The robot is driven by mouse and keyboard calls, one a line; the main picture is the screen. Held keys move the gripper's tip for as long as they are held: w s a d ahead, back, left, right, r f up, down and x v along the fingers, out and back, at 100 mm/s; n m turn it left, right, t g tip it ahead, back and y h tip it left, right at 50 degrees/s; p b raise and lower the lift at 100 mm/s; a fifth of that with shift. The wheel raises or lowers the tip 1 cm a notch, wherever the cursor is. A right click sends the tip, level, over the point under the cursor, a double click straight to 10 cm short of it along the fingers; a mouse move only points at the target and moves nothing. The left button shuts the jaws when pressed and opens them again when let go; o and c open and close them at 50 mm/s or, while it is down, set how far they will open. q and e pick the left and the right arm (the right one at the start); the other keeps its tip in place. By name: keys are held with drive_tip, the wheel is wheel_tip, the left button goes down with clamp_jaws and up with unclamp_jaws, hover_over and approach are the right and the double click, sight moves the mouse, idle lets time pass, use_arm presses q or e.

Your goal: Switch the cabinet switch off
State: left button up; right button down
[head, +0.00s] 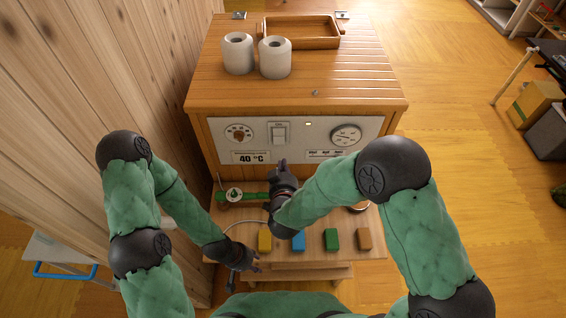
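The cabinet switch (279,133) is a pale rocker in a frame in the middle of the white panel on the wooden cabinet's front. My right gripper (283,162) points up at the panel just below the switch. Its fingertips look close together with nothing between them; contact with the panel cannot be told. My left gripper (259,265) is low, by the front of the lower shelf, near the yellow block. It seems to hold nothing, and its finger gap is unclear.
The panel has a dial (239,133), a gauge (346,135) and a "40 °C" label (252,157). Two white jars (237,54) (275,58) and a wooden tray (301,42) stand on the cabinet top. Several coloured blocks (331,240) line the lower shelf. A plank wall (150,90) stands close on the left.

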sight(283, 142)
drive_tip(key=x, duration=1.1)
drive_tip(key=shift+w+f, duration=0.1)
drive_tip(key=shift+w, duration=0.25)
drive_tip(key=f+t+b, duration=0.1)
drive_tip(key=b, duration=0.2)
drive_tip(key=shift+w+b, duration=0.3)
drive_tip(key=shift+b, duration=0.1)
drive_tip(key=shift+r+p, duration=0.35)
